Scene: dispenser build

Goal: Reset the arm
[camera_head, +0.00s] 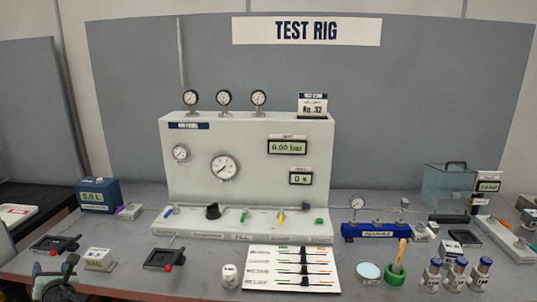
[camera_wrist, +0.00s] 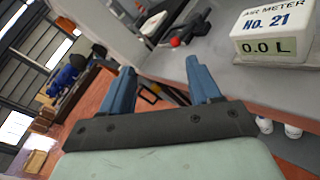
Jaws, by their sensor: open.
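My gripper (camera_head: 55,266) is at the lower left of the head view, by the front left edge of the bench. In the wrist view my gripper (camera_wrist: 160,76) has two blue fingers set wide apart, with nothing between them. The gripper touches no object that I can see.
A white box marked "AIR METER NO. 21" (camera_wrist: 270,35) stands on the bench at the wrist view's upper right. The test rig panel (camera_head: 240,140) stands behind.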

